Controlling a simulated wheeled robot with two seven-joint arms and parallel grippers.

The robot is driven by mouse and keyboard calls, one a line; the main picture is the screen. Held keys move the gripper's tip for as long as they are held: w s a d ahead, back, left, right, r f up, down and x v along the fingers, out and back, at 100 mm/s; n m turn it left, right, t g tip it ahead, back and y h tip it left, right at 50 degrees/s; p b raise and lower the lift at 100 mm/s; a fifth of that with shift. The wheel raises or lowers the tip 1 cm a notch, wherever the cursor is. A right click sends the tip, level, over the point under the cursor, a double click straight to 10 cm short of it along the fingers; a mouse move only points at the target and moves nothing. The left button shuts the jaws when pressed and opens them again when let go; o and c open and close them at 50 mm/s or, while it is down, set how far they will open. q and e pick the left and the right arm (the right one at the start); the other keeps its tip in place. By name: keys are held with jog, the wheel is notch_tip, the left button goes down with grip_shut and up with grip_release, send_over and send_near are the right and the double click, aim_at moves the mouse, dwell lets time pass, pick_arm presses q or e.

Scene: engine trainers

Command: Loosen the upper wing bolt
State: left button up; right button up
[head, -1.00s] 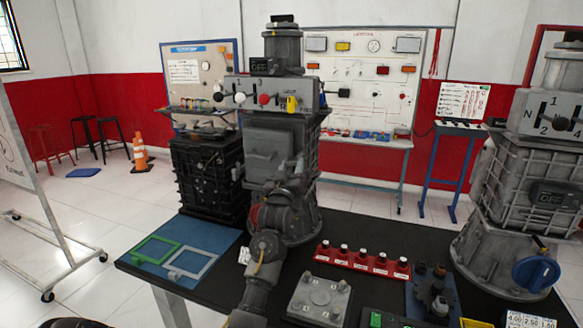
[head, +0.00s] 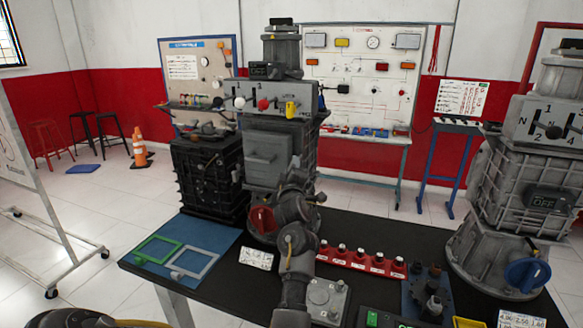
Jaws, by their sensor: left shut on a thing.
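The grey middle engine trainer (head: 262,125) stands on the black table, with a square hatch cover (head: 266,157) on its front. My left gripper (head: 297,166) is at the right edge of this cover, near its upper part. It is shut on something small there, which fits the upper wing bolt. The bolt itself is hidden behind the gripper and wrist, so its turn cannot be read. My right gripper is not in view.
A red round part (head: 262,219) sits low on the trainer. A red rack of black knobs (head: 360,259) and a grey box (head: 327,300) lie close right of my left arm. A second trainer (head: 515,190) stands right. Green and grey frames lie on a blue mat (head: 214,243) at left.

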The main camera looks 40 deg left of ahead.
pick_arm(q)
jog(key=n+g, duration=0.1)
jog(key=n, duration=0.1)
jog(key=n+g, duration=0.1)
jog(key=n, duration=0.2)
jog(key=shift+r+p, duration=0.15)
jog(key=shift+p, duration=0.2)
jog(key=shift+n+h, duration=0.3)
jog(key=shift+n, duration=0.1)
jog(key=o, duration=1)
